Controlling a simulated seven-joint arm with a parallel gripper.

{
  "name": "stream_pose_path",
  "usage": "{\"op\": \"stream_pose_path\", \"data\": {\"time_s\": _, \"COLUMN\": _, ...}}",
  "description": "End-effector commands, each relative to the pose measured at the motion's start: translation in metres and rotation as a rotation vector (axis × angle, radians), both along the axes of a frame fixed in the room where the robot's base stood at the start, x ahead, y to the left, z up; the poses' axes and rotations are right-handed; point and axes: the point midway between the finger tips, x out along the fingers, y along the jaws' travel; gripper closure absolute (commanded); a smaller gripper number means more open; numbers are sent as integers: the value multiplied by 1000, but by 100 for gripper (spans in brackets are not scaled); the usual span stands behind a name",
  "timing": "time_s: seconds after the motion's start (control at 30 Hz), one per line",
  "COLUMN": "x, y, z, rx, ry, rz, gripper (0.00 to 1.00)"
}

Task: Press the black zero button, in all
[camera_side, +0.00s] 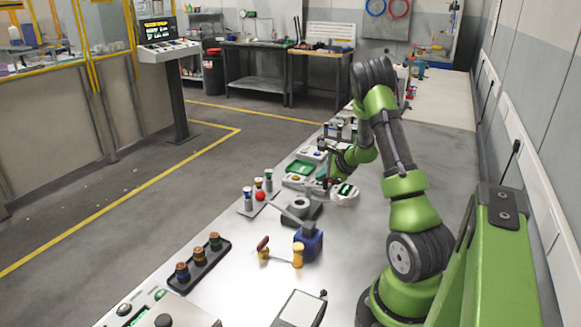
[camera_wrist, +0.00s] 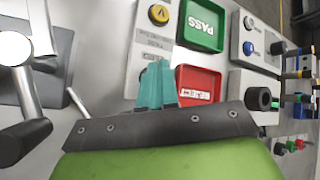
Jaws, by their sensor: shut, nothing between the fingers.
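No zero marking is legible, so I cannot tell which control is the black zero button. In the wrist view a black round knob (camera_wrist: 258,98) stands on a white block right of my gripper (camera_wrist: 158,72). In the side view a black button (camera_side: 124,309) sits on the front-left panel, far from my gripper. My gripper's teal fingers are shut with nothing between them. They overlap a pale panel with a yellow button (camera_wrist: 159,14), beside the red tray. In the side view my gripper (camera_side: 326,182) is small and partly hidden over the middle of the bench.
A green PASS tray (camera_wrist: 202,24) and a red tray (camera_wrist: 199,82) lie beside the fingers. A blue button (camera_wrist: 249,48) is on a white box at right. A metal-handled device (camera_wrist: 28,85) stands at left. A white unit with a green-lit display (camera_side: 344,195) is near my arm.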

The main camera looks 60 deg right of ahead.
Motion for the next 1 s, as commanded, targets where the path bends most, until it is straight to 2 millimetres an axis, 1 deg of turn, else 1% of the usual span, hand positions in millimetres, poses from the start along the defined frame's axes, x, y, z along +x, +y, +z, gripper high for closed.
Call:
{"op": "stream_pose_path", "data": {"time_s": 0.17, "x": 0, "y": 0, "z": 10, "rx": -1, "ry": -1, "rz": 1, "gripper": 100}}
{"op": "stream_pose_path", "data": {"time_s": 0.47, "x": 0, "y": 0, "z": 11, "rx": 0, "ry": 0, "rz": 0, "gripper": 100}}
{"op": "stream_pose_path", "data": {"time_s": 0.57, "x": 0, "y": 0, "z": 14, "rx": -1, "ry": -1, "rz": 1, "gripper": 100}}
{"op": "stream_pose_path", "data": {"time_s": 0.9, "x": 1, "y": 0, "z": 48, "rx": -3, "ry": -3, "rz": 1, "gripper": 100}}
{"op": "stream_pose_path", "data": {"time_s": 1.0, "x": 0, "y": 0, "z": 56, "rx": -2, "ry": -1, "rz": 1, "gripper": 100}}
